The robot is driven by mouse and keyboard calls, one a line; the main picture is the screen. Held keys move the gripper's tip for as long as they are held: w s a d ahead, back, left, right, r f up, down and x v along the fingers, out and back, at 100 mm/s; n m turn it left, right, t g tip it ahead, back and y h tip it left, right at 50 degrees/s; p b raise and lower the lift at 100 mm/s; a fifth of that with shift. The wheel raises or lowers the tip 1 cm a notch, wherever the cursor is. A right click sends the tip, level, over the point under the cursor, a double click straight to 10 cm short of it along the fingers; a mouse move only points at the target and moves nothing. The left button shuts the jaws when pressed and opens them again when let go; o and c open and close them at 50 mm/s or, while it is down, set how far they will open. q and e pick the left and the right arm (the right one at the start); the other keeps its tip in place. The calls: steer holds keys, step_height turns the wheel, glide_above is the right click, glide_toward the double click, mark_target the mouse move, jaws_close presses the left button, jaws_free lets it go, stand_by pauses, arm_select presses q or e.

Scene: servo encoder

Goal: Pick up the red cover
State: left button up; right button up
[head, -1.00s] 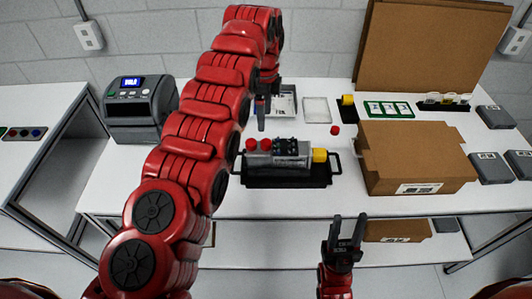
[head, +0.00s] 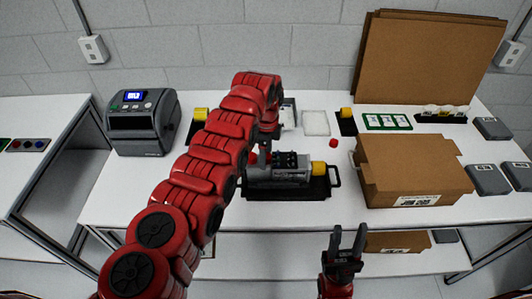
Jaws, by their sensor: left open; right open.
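A grey servo unit with a black top (head: 284,164) and a yellow end (head: 318,168) lies on a black tray (head: 312,192) on the white table. Red round covers (head: 253,158) are at its left end, now partly hidden by my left arm and gripper. My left gripper (head: 264,152) points down over that left end, close to the covers; contact cannot be told. It is open, with no object visible in it. A small loose red piece (head: 333,142) lies on the table behind the servo. My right gripper (head: 348,240) is open and empty in front of the table.
A label printer (head: 143,122) stands at the left.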

arm_select(q)
steer(key=shift+f, duration=0.1)
jaws_close()
stand_by(0.3)
steer(key=shift+w+d, duration=0.1)
